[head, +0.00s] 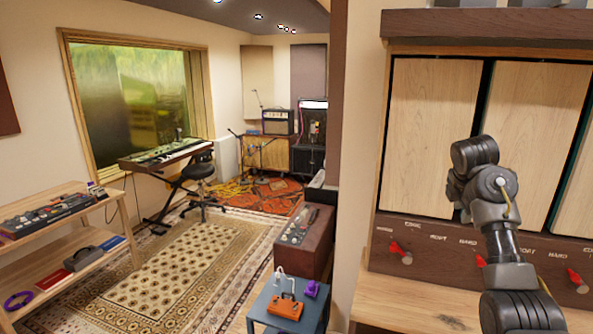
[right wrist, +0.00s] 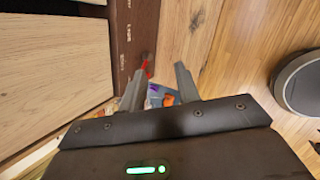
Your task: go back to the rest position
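My right arm comes in from the lower right of the head view and rises in front of the wooden cabinet (head: 433,130). The fingers of its gripper cannot be made out there. In the right wrist view my right gripper (right wrist: 160,86) has its two grey fingers apart. Nothing is held between them. A red knob (right wrist: 148,67) on the cabinet's dark strip shows beyond the fingers. My left gripper is not in view.
Red knobs, one of them at the left (head: 400,252), line the cabinet's lower strip, above a wooden ledge (head: 420,310). Patterned rug (head: 165,275) lies left.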

